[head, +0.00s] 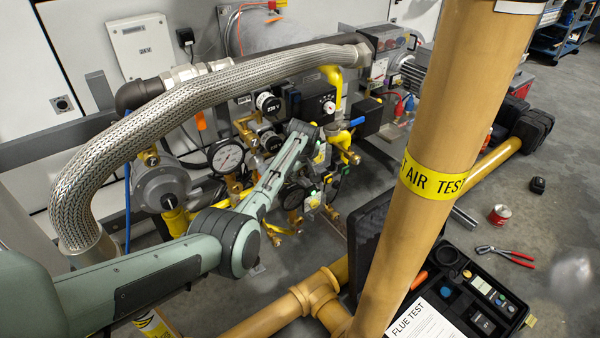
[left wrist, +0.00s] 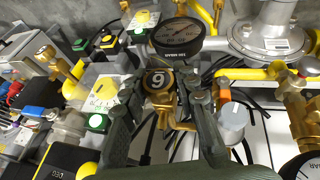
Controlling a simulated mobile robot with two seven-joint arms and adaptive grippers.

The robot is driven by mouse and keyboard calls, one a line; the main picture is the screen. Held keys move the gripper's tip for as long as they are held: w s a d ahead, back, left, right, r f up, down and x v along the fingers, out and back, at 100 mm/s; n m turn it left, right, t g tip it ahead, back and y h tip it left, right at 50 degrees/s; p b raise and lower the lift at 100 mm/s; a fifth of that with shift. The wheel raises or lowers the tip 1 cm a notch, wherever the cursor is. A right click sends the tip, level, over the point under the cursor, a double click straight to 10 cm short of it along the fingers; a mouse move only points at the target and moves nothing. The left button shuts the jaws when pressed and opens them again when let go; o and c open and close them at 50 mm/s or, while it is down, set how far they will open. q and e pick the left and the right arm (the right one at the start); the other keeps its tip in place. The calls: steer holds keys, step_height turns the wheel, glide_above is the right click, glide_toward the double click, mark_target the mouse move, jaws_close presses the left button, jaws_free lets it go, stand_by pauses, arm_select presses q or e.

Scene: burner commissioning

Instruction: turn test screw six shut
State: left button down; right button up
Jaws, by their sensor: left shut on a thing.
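In the left wrist view, a small brass fitting carries a round black-and-white number tag (left wrist: 157,80). The tag reads like a 9 here, but the gauge lettering beside it is upside down, so it is a six. My left gripper (left wrist: 161,92) has its two dark fingers on either side of this brass test screw and is shut on it. In the head view my left arm reaches from the left into the valve assembly; its fingertips and the screw are hard to make out there. My right gripper is in neither view.
A pressure gauge (left wrist: 175,38) sits right behind the screw, with yellow pipes and valves crowding around. In the head view, a braided hose (head: 190,105) arches over my arm, and a thick tan pipe (head: 435,120) stands in front. An open tool case (head: 470,290) lies on the floor.

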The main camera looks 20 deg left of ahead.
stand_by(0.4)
arm_select(q)
steer(key=c, duration=1.1)
jaws_free()
steer(key=shift+c, duration=0.2)
steer(key=v, duration=1.2)
steer(key=shift+d, duration=0.15)
